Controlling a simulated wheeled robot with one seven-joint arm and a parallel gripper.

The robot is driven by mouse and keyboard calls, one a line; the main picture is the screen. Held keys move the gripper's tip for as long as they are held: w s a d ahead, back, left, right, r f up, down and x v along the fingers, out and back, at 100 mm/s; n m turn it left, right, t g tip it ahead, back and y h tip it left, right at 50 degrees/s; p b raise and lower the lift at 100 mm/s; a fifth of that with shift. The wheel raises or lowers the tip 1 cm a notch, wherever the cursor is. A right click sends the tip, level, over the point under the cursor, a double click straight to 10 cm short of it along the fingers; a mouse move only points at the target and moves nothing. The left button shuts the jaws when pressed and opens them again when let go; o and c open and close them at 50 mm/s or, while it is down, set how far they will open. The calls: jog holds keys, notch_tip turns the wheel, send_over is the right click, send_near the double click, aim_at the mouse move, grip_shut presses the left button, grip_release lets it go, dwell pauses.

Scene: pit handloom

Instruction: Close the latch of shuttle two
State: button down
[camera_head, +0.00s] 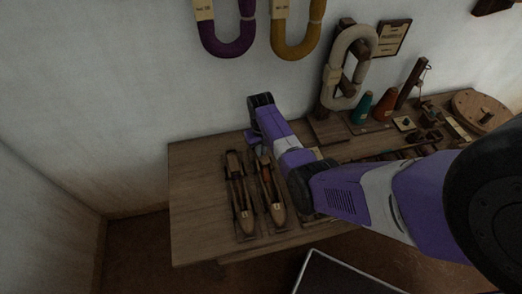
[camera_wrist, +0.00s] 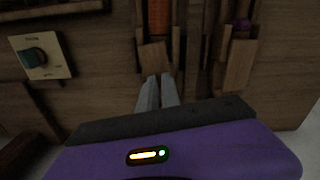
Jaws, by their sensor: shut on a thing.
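Two dark wooden shuttles lie side by side at the left end of the table. The right one (camera_head: 277,211), with an orange-red bobbin, is the shuttle at my gripper; I take it as shuttle two, though its tag is too small to read. In the wrist view its orange bobbin (camera_wrist: 158,18) shows at the top. A wooden latch piece (camera_wrist: 154,55) lies just beyond my gripper's fingertips (camera_wrist: 158,78). The fingers are close together, shut on a thin part that they mostly hide, seemingly the latch. In the head view my arm covers the fingertips.
The other shuttle (camera_head: 244,220) lies close to the left; its purple bobbin (camera_wrist: 243,25) shows in the wrist view. Cones (camera_head: 363,108) and a yarn hank (camera_head: 350,65) stand behind. The table's left end is clear.

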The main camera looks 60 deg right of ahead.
jog(key=shift+m, duration=1.1)
jog(key=c, duration=1.8)
grip_release()
jog(key=shift+r+p, duration=0.35)
jog(key=shift+r, duration=3.55)
